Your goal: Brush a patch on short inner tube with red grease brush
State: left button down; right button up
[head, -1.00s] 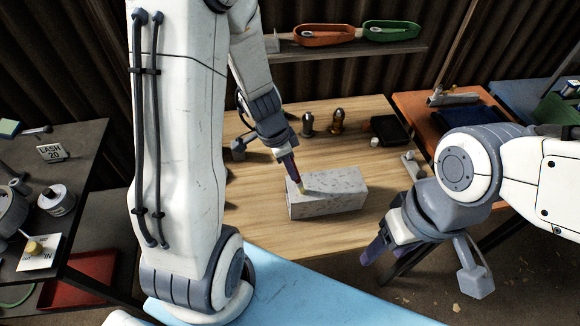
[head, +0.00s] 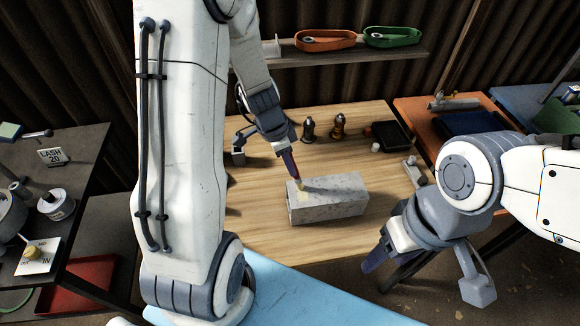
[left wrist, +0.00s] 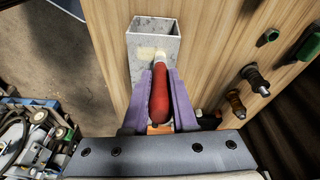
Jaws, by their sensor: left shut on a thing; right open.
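The short inner tube (head: 335,200), a grey speckled box-section tube, lies on the wooden table; its open end shows in the left wrist view (left wrist: 152,26). My left gripper (head: 289,160) is shut on the red grease brush (left wrist: 159,98), whose handle lies between the purple fingers. The brush points down at the tube's upper face near its left end; I cannot tell whether the bristles touch. A pale yellowish patch (head: 303,197) shows on that face by the brush tip. My right gripper (head: 376,258) is open and empty, in front of the table to the right.
A dark side table (head: 90,150) is left. Wood around the tube is clear.

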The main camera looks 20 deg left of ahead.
pick_arm(q)
jog(key=shift+w+a+f, duration=0.1)
jog(key=shift+w+a, duration=0.1)
jog(key=shift+w, duration=0.15)
dwell(0.3)
jog(key=s+d+b, duration=0.2)
jog(key=s, duration=0.1)
jog(key=shift+s+d, duration=0.1)
jog(key=shift+s, duration=0.05)
dwell(0.3)
